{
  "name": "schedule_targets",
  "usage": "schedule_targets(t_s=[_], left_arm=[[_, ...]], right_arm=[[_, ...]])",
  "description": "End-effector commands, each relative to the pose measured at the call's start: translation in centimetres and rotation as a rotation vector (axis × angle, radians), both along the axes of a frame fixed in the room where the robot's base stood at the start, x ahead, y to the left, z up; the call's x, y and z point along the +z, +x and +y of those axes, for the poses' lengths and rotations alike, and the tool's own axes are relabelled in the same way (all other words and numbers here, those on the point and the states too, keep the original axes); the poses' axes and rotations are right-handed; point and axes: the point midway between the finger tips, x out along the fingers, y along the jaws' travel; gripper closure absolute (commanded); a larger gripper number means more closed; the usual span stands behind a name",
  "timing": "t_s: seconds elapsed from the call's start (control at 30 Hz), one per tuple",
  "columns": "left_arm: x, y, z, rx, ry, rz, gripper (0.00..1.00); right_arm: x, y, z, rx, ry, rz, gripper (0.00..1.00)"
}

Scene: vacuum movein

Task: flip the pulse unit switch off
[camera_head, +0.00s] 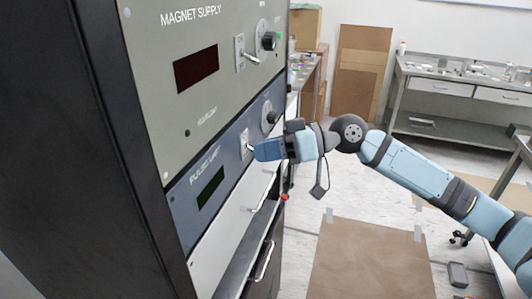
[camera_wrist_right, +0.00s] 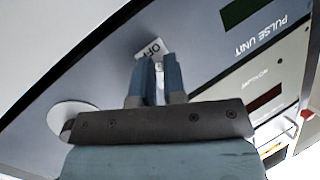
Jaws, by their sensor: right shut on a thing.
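The pulse unit (camera_head: 180,205) is a blue panel with a dark green display (camera_head: 210,188) in the tall rack. Its switch plate (camera_head: 244,143) sits on the right part of the panel. My right gripper (camera_head: 254,150) reaches in from the right, with its fingertips at the plate. In the right wrist view the two blue fingers (camera_wrist_right: 158,66) are closed around the small switch lever (camera_wrist_right: 159,67), just by the plate marked OFF (camera_wrist_right: 150,48). The fingers hide most of the lever, so I cannot tell its position. My left gripper is not in view.
The magnet supply (camera_head: 150,75) above has its own switch (camera_head: 252,58) and knob (camera_head: 268,41). A pulse unit knob (camera_head: 270,118) is just above my gripper. Drawer handles (camera_head: 264,260) stick out below. Open floor (camera_head: 325,195) lies to the right; a workbench (camera_head: 440,93) stands behind.

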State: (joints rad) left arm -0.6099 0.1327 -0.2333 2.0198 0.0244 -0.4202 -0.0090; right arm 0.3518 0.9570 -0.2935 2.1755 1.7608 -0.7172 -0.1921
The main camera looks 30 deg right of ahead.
Motion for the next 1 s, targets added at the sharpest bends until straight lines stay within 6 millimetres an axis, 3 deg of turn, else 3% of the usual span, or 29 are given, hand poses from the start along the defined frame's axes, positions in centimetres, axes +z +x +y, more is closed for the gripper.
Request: schedule_targets(t_s=[0.2,0.23,0.3,0.33,0.67,1.0], left_arm=[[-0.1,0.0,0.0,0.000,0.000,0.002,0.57],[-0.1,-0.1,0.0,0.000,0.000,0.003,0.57],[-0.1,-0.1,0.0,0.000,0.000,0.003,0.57],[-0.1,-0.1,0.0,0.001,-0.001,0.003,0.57],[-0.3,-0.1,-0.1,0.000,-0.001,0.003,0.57],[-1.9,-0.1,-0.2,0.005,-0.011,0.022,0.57]], right_arm=[[0.2,0.1,-0.1,-0.003,0.002,-0.003,1.00],[0.2,0.1,-0.1,-0.003,0.002,-0.003,0.82],[0.2,0.1,-0.1,-0.003,0.001,-0.002,0.66],[0.1,0.1,0.0,-0.002,0.002,-0.002,0.64],[0.0,-0.1,-0.4,-0.001,0.000,0.001,0.64],[0.8,-2.7,-5.5,-0.004,-0.001,0.004,0.64]])
